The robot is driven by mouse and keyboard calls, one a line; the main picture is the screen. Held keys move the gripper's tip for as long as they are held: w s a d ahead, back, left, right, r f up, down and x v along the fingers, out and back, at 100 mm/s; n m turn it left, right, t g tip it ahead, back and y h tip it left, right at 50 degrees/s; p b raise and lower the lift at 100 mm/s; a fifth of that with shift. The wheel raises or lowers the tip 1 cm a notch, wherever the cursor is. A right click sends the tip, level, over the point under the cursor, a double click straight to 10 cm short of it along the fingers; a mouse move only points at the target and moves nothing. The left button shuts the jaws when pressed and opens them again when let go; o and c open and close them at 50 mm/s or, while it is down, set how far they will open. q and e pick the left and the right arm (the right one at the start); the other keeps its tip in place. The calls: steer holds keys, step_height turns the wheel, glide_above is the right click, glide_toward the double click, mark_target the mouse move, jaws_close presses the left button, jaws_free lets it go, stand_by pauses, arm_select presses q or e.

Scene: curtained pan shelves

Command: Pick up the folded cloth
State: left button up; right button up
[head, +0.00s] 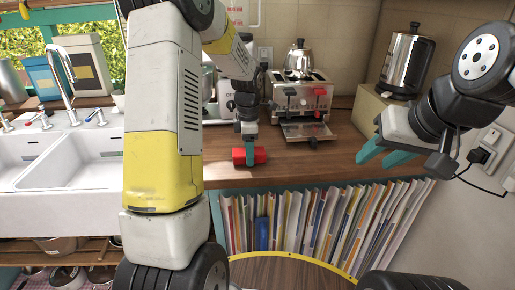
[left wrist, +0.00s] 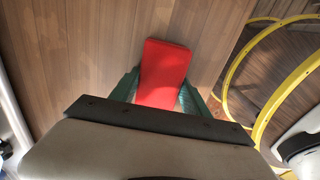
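The folded cloth (left wrist: 164,72) is a red, rounded block. In the left wrist view it lies between the two green fingers of my left gripper (left wrist: 160,90), its far end reaching past the fingertips. In the head view the cloth (head: 259,155) is at the wooden counter's front edge, partly covered by a finger of my left gripper (head: 250,156), which points down from above. I cannot tell whether the fingers press on the cloth or only flank it, nor whether it rests on the counter. My right gripper (head: 385,152) is open and empty, at the right above the counter.
The wooden counter (head: 340,160) is clear right of the cloth. Books (head: 330,215) fill the shelf below. A white double sink (head: 70,160) is at the left.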

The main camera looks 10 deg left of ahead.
arm_select(q)
steer(key=c, duration=0.7)
steer(key=shift+c, duration=0.2)
steer(key=shift+r, duration=0.45)
step_height(320, 180, up, 3)
steer(key=shift+s+f, duration=0.1)
steer(key=shift+s, duration=0.05)
steer(key=s+d+r, duration=0.1)
steer(key=s+d, duration=0.2)
steer(key=s, duration=1.2)
steer(key=shift+s+d+r, duration=0.15)
steer(key=shift+s, duration=0.05)
